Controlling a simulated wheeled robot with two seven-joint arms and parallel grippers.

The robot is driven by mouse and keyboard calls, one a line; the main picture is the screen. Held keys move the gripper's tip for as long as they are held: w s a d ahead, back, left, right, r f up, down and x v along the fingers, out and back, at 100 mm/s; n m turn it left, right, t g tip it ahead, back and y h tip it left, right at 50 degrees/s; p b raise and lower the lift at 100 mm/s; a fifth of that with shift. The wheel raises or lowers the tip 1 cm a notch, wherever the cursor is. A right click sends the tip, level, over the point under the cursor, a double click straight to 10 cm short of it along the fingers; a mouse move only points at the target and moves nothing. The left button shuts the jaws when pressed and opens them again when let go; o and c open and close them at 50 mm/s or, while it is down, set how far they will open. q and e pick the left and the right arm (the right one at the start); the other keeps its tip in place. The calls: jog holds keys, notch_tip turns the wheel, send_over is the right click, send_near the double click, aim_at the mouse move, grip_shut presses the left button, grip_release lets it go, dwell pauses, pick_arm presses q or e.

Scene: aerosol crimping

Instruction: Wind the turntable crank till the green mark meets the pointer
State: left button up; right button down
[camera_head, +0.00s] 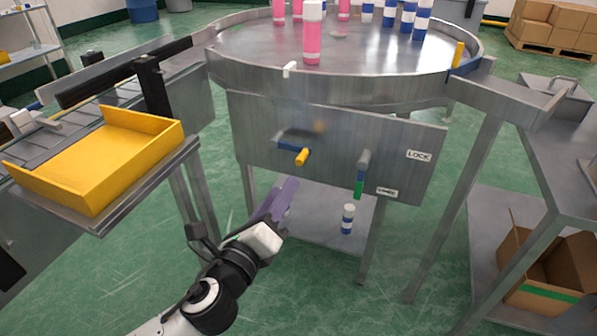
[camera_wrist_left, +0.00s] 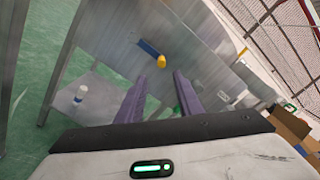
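The round metal turntable (camera_head: 340,45) carries pink cans and blue-and-white cans. A small white tab (camera_head: 289,68), perhaps the pointer, sits at its front rim; I cannot make out a green mark on the rim. The crank, a blue arm (camera_head: 290,143) with a yellow knob (camera_head: 302,157), is on the front panel, its knob end to the right. The knob also shows in the left wrist view (camera_wrist_left: 161,61). My left gripper (camera_head: 283,192), with purple fingers, is open and empty, below the knob and apart from it. In the left wrist view the knob appears beyond the gap between the fingertips (camera_wrist_left: 164,80). My right gripper is out of view.
A grey lever with a green grip (camera_head: 359,188) hangs right of the crank, near a LOCK label (camera_head: 419,155). A blue-and-white can (camera_head: 348,219) stands on the shelf below. A yellow tray (camera_head: 95,165) is at left, a cardboard box (camera_head: 550,270) at lower right.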

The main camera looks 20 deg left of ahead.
aim_at(298, 163)
pick_arm(q)
jog(key=w, duration=1)
jog(key=shift+w+d+r, duration=0.15)
jog(key=shift+r, duration=0.05)
grip_shut()
